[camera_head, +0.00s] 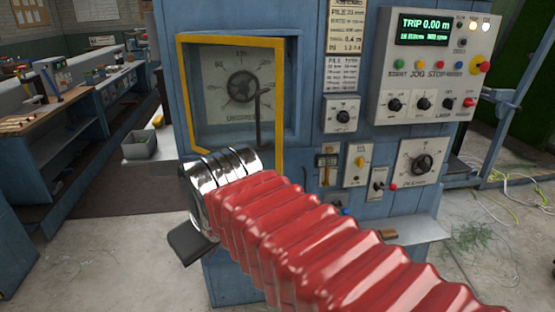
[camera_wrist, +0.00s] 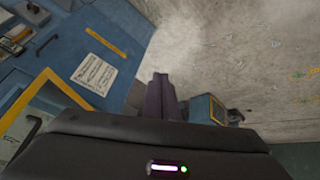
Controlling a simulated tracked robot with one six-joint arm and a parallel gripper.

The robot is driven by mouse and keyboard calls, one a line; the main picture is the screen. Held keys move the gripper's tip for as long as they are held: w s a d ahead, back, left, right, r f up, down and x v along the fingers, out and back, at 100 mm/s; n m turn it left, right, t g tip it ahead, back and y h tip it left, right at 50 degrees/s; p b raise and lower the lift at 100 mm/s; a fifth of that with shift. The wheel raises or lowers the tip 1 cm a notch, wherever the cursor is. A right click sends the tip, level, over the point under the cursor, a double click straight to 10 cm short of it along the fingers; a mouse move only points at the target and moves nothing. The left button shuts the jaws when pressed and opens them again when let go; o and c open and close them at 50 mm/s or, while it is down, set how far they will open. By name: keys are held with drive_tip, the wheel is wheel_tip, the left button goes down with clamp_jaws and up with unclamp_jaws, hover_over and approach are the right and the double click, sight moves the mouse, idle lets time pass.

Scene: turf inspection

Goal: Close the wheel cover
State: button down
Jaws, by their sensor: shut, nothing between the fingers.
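The wheel cover (camera_head: 280,115) is a clear panel in a yellow frame with a dark upright handle, on the blue cabinet's front. Its right edge looks nearer to me than its left, so it seems ajar. Behind it, the dial wheel (camera_head: 242,86) sits in a recess. In the wrist view, part of the yellow-framed cover (camera_wrist: 18,108) and a dark handle show at the lower left. My gripper (camera_wrist: 162,92) is shut and empty, right of the cover there. In the head view, only a dark part of it shows, below the cover; my arm hides the rest.
A control panel (camera_head: 437,65) with knobs and buttons is at the upper right of the cabinet. Smaller switches and a metal shelf (camera_head: 418,229) are below it. A grey bin (camera_head: 140,145) and workbenches stand at the left. Cables lie on the floor at the right.

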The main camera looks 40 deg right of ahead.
drive_tip(key=w+d+r+h, duration=0.1)
drive_tip(key=w+d+r, duration=0.1)
drive_tip(key=d+r, duration=0.4)
drive_tip(key=w+d+r+h, duration=0.2)
drive_tip(key=d+r, duration=0.4)
drive_tip(key=d, duration=0.6)
drive_tip(key=shift+w+d+r+n, duration=0.15)
drive_tip(key=shift+w+d+n, duration=0.05)
drive_tip(key=shift+n, duration=0.1)
approach(276, 168)
wheel_tip(276, 168, down, 3)
drive_tip(key=w+a, duration=0.1)
drive_tip(key=a, duration=0.2)
drive_tip(key=d, duration=0.1)
drive_tip(key=w+d, duration=0.1)
drive_tip(key=d, duration=0.1)
drive_tip(key=shift+d+f, duration=0.2)
drive_tip(key=shift+f, duration=0.05)
drive_tip(key=shift+w+d, duration=0.1)
drive_tip(key=shift+d, duration=0.35)
